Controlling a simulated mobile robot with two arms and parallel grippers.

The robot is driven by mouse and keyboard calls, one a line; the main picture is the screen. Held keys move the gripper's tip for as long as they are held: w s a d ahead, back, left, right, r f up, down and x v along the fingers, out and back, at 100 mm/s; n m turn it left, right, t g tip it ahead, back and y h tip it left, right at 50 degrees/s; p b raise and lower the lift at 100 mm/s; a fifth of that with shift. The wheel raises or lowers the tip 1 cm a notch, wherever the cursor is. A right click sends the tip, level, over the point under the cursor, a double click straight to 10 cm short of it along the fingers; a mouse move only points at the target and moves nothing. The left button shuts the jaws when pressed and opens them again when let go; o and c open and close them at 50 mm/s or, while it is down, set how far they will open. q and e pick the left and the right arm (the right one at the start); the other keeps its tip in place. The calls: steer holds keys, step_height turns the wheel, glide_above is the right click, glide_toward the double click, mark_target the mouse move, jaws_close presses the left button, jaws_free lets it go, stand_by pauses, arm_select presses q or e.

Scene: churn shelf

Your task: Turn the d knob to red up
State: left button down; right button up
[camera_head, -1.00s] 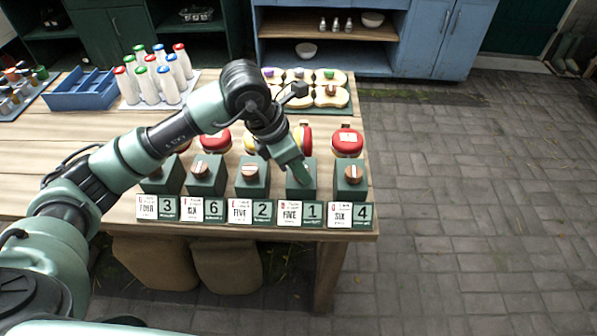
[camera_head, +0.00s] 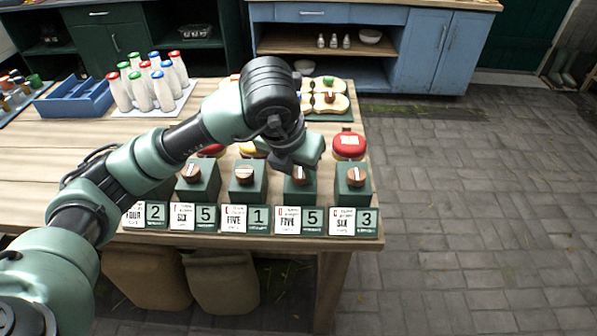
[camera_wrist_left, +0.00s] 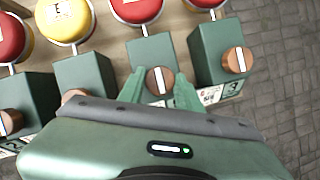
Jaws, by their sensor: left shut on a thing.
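A row of dark green boxes stands along the table's front edge, each with a round copper-brown knob bearing a pale bar. The fourth knob from the left (camera_head: 299,175) is the one at my left gripper (camera_head: 301,168); its letter is too small to read. In the left wrist view the fingers of my left gripper (camera_wrist_left: 160,90) stand on either side of this knob (camera_wrist_left: 160,80) and are shut on it. Its pale bar runs roughly between the fingers; no red mark can be made out on it. My right gripper is not in view.
The neighbouring knobs (camera_head: 243,175) and (camera_head: 356,176) are close on both sides. Number plates (camera_head: 312,220) line the front edge. Red-lidded jars (camera_head: 348,146) stand behind the boxes. White bottles (camera_head: 142,90) and a blue crate (camera_head: 75,108) are at the back left.

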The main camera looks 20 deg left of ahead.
arm_select(q)
steer(key=shift+r+n, duration=0.1)
steer(key=shift+n, duration=0.2)
steer(key=c, duration=1)
jaws_free()
steer(key=v, duration=0.7)
steer(key=shift+r, duration=0.35)
steer(key=shift+s+d, duration=0.1)
steer(key=shift+s, duration=0.05)
